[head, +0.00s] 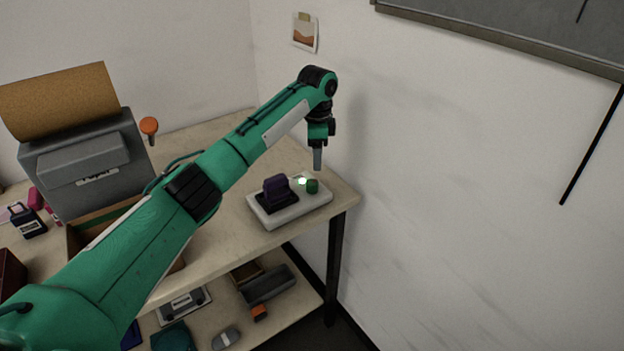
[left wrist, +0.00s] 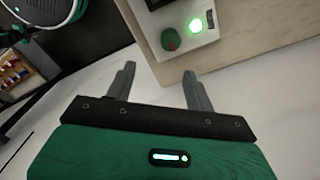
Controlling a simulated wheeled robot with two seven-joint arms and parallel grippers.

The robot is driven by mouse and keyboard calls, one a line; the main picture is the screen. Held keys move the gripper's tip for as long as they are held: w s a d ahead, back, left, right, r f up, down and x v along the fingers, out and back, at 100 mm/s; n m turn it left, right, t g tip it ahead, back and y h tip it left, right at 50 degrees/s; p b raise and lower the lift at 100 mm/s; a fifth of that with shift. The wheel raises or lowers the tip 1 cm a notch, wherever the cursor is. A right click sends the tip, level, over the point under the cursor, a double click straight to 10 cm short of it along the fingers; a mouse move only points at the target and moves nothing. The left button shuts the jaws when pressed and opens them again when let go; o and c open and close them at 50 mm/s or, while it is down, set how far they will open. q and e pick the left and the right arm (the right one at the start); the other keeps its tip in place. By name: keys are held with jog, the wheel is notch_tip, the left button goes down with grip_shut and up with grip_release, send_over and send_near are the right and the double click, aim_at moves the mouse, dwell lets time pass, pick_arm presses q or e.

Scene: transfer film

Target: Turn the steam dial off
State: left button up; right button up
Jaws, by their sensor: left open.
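The steam dial is a small round green knob (head: 312,186) with a reddish part, on the right end of a pale unit (head: 284,214) on the table. A lit whitish-green lamp (head: 302,181) glows beside it. In the left wrist view the knob (left wrist: 171,40) and the lamp (left wrist: 195,25) sit beyond the fingertips, near the top. My left gripper (head: 317,160) points down above the knob, apart from it. In the left wrist view its two fingers (left wrist: 158,70) are spread with nothing between them. My right gripper is in neither view.
A dark purple block (head: 276,188) stands on the unit left of the knob. A grey machine with a cork-coloured sheet (head: 60,97) stands at the left, near an orange knob (head: 149,126). A wall (head: 430,180) rises close behind and right of the table.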

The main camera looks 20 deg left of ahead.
aim_at(312, 182)
pick_arm(q)
notch_tip(312, 182, up, 4)
jog(key=w+a+f, duration=0.1)
jog(key=a, duration=0.1)
notch_tip(312, 182, down, 13)
jog(key=p, duration=0.3)
jog(key=shift+w+d+f, duration=0.1)
jog(key=shift+f, duration=0.05)
jog(key=shift+c, duration=0.4)
jog(key=c, duration=0.9)
